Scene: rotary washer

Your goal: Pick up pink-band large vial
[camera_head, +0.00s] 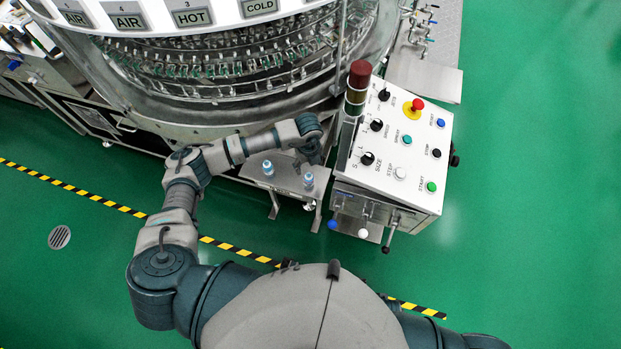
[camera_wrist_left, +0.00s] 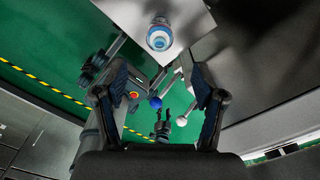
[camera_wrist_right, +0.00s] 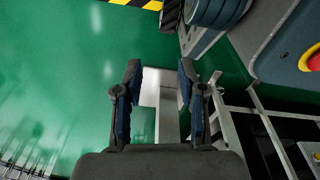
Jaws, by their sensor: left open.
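Two vials with pale blue tops stand upright and apart on a small metal shelf (camera_head: 285,181): a left vial (camera_head: 267,168) and a right vial (camera_head: 308,180). One vial (camera_wrist_left: 159,37) shows in the left wrist view, beyond my fingertips, on the shelf's pale top. I cannot tell a pink band on either vial. My left gripper (camera_head: 313,153) is just behind the right vial, by the control box; its fingers (camera_wrist_left: 159,80) are spread, with no vial between them.
The control box (camera_head: 395,150) with knobs, buttons and a red-topped signal tower (camera_head: 357,82) stands close right of the shelf. The round washer (camera_head: 230,70) is behind. Blue and white ball-ended levers (camera_head: 347,228) stick out in front of the box. Green floor is open at right.

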